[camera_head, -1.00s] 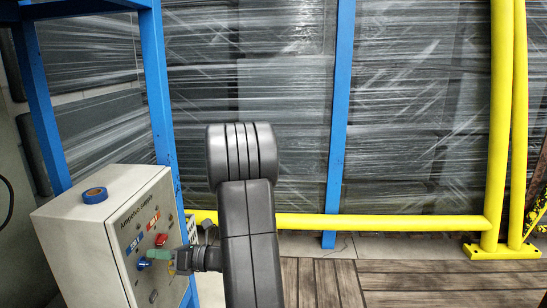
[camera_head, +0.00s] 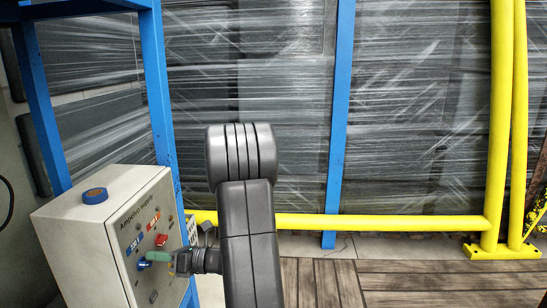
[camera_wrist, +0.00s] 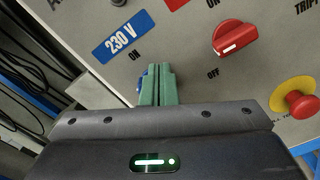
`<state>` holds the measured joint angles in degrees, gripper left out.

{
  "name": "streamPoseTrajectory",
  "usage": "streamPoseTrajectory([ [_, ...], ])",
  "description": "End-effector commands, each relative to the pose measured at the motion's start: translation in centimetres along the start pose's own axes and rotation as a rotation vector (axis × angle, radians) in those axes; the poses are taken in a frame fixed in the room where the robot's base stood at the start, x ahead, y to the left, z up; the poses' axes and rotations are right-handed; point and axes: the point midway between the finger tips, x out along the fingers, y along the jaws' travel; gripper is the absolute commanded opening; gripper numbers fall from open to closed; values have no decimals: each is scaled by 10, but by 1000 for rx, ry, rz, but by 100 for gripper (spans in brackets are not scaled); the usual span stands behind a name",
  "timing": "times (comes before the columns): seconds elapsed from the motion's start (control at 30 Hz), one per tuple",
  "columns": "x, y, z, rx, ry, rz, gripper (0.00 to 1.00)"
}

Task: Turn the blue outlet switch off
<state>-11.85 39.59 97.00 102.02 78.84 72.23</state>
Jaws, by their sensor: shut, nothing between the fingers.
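The blue outlet switch (camera_head: 144,264) is a small blue knob on the front panel of the grey supply box (camera_head: 150,222), low on the left of the panel in the head view. My gripper (camera_head: 158,257) is at this panel with its green fingers shut and nothing between them. In the wrist view the shut fingers (camera_wrist: 158,72) are right at the blue switch and hide most of it. Only a blue sliver shows beside them, below the blue 230 V label (camera_wrist: 123,36). I cannot tell whether they touch it or which way the knob points.
A red switch (camera_head: 160,239) sits just above and right of the blue one. The wrist view shows a red emergency button (camera_wrist: 302,104) on a yellow ring. A roll of blue tape (camera_head: 95,195) lies on the box. A blue frame post (camera_head: 161,100) stands behind.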

Motion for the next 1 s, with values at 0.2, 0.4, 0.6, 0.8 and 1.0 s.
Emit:
streamPoseTrajectory([
  [0.2,0,4,2,0,0,0,0],
  [0.4,0,8,3,1,0,0,0],
  [0.6,0,12,2,1,0,0,0],
  [0.8,0,15,1,1,0,0,0],
  [1.0,0,16,0,0,0,0,0],
])
